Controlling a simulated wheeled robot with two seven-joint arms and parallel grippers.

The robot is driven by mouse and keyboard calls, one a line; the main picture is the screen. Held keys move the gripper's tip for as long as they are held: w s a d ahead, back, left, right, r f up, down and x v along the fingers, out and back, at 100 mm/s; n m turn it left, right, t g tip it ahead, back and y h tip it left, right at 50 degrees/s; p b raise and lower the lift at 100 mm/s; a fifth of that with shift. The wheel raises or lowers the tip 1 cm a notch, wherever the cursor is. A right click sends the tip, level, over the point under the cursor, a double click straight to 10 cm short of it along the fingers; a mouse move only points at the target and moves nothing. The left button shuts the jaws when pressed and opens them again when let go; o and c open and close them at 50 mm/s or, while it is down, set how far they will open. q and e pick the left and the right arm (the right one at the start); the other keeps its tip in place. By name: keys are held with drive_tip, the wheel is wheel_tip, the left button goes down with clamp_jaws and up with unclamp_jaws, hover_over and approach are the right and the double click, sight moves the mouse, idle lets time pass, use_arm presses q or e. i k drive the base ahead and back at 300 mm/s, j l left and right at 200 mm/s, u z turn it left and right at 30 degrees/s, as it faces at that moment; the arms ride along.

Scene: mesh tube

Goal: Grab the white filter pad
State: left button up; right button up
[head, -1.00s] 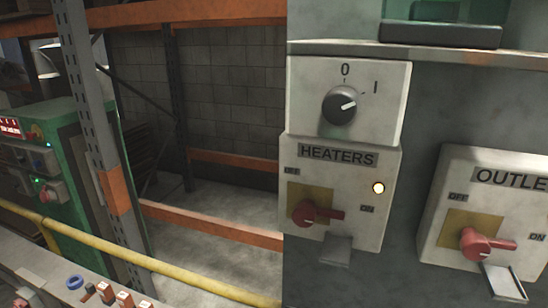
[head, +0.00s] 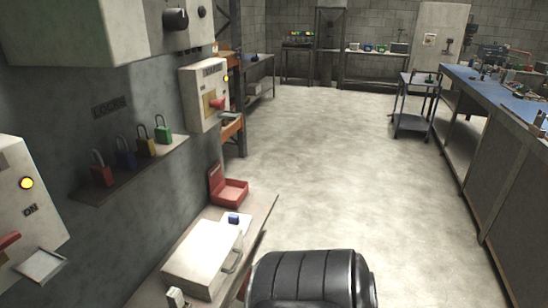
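I cannot make out a white filter pad in the head view. A white case (head: 205,254) with a handle lies on a narrow shelf at the lower left, with a small blue item on it. Neither of my grippers is in view. A dark ribbed cylinder shows at the bottom centre; I cannot tell if it is part of me.
An open red box (head: 229,191) sits behind the case. Several coloured padlocks (head: 125,158) stand on a wall ledge at left. A long blue-topped bench (head: 490,85) runs along the right, with a dark cart (head: 413,105) beside it. The floor between is clear.

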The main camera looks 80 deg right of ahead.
sight(234, 220)
drive_tip(key=z, duration=2.15)
